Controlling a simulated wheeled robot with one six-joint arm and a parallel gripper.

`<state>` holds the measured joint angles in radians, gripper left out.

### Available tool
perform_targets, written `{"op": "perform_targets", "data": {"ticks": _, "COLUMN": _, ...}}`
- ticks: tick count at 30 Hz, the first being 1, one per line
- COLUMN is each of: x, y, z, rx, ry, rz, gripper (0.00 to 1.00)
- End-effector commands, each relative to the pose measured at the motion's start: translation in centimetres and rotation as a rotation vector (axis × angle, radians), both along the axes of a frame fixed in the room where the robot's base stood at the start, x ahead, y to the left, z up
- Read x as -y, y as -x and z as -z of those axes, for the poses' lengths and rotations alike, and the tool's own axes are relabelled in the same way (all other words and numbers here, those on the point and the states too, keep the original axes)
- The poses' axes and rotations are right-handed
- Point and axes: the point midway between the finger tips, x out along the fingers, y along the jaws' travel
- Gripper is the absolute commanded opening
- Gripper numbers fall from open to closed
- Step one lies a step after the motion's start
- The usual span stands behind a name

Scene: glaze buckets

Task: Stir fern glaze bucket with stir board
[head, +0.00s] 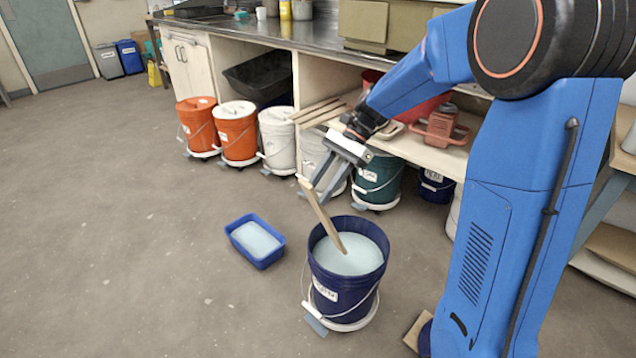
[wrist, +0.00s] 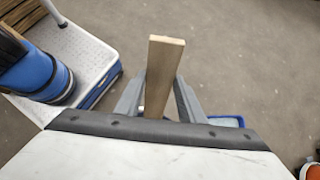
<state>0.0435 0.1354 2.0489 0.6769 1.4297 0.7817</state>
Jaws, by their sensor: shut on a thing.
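A dark blue bucket (head: 343,290) with an open top stands on a white wheeled base on the floor. Pale blue-green liquid (head: 350,258) fills it to below the rim. Its white label is too small to read, so I cannot tell if it says fern. My gripper (head: 322,183) is above the bucket and shut on a wooden stir board (head: 320,216). The board slants down into the bucket and its lower end is in the liquid. In the wrist view the board's top end (wrist: 162,75) stands between my two fingers. The submerged end is hidden.
A blue tub (head: 257,243) with pale liquid sits on the floor left of the bucket. Orange, white and teal buckets (head: 377,181) line the counter's front. A shelf with wooden boards (head: 318,110) is behind my arm. The floor at left is clear.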

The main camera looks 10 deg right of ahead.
Motion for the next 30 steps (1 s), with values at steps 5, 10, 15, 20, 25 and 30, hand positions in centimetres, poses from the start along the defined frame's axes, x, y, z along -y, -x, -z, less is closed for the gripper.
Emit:
{"op": "perform_targets", "data": {"ticks": 5, "x": 0.5, "y": -0.3, "z": 1.4, "rx": -0.002, "ry": 0.000, "rz": 0.001, "gripper": 0.04}}
{"op": "perform_targets", "data": {"ticks": 10, "x": 1.0, "y": -0.5, "z": 2.6, "rx": -0.002, "ry": 0.000, "rz": 0.000, "gripper": 0.04}}
{"op": "perform_targets", "data": {"ticks": 15, "x": 1.4, "y": -0.8, "z": 3.9, "rx": -0.001, "ry": 0.001, "rz": 0.001, "gripper": 0.04}}
{"op": "perform_targets", "data": {"ticks": 20, "x": 1.9, "y": -1.1, "z": 5.1, "rx": -0.001, "ry": 0.001, "rz": 0.001, "gripper": 0.04}}
{"op": "perform_targets", "data": {"ticks": 25, "x": 2.3, "y": -1.3, "z": 6.4, "rx": -0.002, "ry": 0.000, "rz": 0.000, "gripper": 0.04}}
{"op": "perform_targets", "data": {"ticks": 30, "x": 2.8, "y": -1.6, "z": 7.6, "rx": -0.002, "ry": 0.001, "rz": 0.001, "gripper": 0.04}}
